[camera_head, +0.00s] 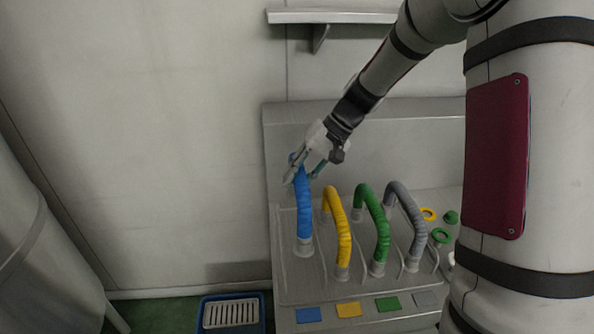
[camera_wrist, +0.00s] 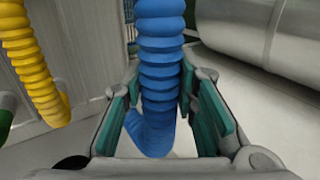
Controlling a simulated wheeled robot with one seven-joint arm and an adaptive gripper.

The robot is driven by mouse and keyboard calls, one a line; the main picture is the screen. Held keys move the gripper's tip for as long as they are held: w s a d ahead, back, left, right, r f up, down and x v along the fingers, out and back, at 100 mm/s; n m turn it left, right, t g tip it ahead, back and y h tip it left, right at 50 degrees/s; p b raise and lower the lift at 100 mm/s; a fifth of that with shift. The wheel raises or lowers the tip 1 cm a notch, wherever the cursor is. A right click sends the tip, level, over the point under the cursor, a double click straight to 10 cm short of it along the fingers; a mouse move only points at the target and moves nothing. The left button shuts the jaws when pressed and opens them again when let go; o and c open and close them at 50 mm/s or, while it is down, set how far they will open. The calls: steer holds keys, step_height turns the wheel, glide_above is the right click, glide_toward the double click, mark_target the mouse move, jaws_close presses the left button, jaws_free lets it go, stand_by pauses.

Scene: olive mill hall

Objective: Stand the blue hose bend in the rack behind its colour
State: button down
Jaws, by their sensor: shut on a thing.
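The blue hose bend (camera_head: 303,208) stands upright at the left end of the rack (camera_head: 310,289), in line with the blue colour patch (camera_head: 309,314) at the front. Its near end sits at a grey collar on the rack; its far end is hidden behind the bend and my gripper. My gripper (camera_head: 303,174) is shut on the upper part of the blue bend. In the wrist view the ribbed blue hose (camera_wrist: 160,75) runs between the green-padded fingers (camera_wrist: 162,115).
Yellow (camera_head: 341,235), green (camera_head: 375,225) and grey (camera_head: 407,222) hose bends stand to the right, with thin dividers between. Yellow, green and grey patches lie in front. A wall shelf (camera_head: 335,17) is above; a slatted blue crate (camera_head: 264,312) is lower left.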

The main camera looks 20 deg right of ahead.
step_height(320, 180, down, 11)
steer(key=b, duration=0.3)
stand_by(0.7)
steer(key=shift+f, duration=0.45)
stand_by(0.6)
steer(key=c, duration=0.6)
jaws_free()
steer(key=shift+c, duration=0.2)
step_height(320, 180, up, 8)
steer(key=p, duration=0.2)
steer(key=shift+p, duration=0.4)
